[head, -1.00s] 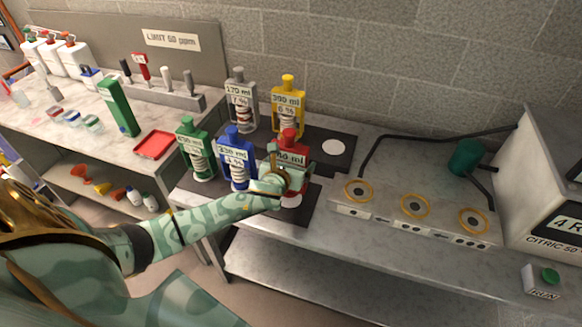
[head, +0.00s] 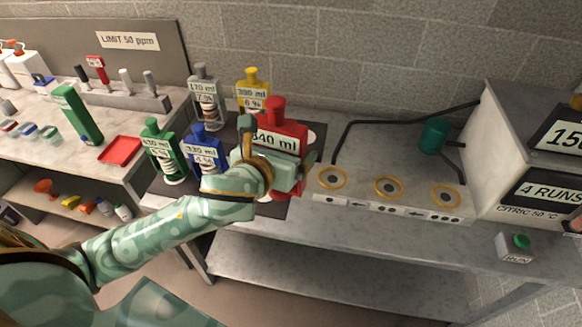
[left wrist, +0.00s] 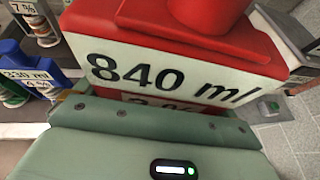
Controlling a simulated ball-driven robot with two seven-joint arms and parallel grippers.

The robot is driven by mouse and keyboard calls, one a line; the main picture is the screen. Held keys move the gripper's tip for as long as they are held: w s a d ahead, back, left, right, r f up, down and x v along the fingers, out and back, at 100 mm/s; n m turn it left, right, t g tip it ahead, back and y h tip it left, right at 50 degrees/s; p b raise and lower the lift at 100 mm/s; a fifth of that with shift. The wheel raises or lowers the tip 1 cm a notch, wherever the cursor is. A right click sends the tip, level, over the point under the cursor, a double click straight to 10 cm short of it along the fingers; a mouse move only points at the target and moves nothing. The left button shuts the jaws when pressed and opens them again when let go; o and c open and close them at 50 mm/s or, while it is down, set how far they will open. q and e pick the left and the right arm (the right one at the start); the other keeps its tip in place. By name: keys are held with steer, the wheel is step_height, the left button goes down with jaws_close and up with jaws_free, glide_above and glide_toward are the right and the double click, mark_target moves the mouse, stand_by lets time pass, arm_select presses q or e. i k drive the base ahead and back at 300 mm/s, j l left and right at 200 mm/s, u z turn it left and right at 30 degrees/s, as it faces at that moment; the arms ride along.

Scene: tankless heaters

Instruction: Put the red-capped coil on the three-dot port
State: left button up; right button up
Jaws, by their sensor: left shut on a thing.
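My left gripper (head: 284,172) is shut on the red-capped coil (head: 279,125), labelled 840 ml. It holds the coil upright, seemingly raised above the dark mat. The gripper hides the coil's lower part. In the left wrist view the red coil body (left wrist: 190,35) and its label fill the upper middle, right against the gripper. Three yellow-ringed ports sit on the bench to the right: a left port (head: 332,178), a middle port (head: 388,187) and a right port (head: 446,196). The right one's dot label (head: 445,217) seems to be the three-dot one. My right gripper is out of view.
Green (head: 163,150), blue (head: 206,145), grey (head: 205,95) and yellow (head: 252,88) coils stand left of and behind the held one. A black hose (head: 400,122) and a green cup (head: 435,134) lie behind the ports. The heater (head: 510,150) stands right.

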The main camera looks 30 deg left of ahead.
mark_target(446, 198)
steer(key=z, duration=0.4)
steer(key=i+l+z, duration=0.1)
steer(key=z, duration=0.65)
steer(key=i+l, duration=0.25)
steer(key=i, duration=0.15)
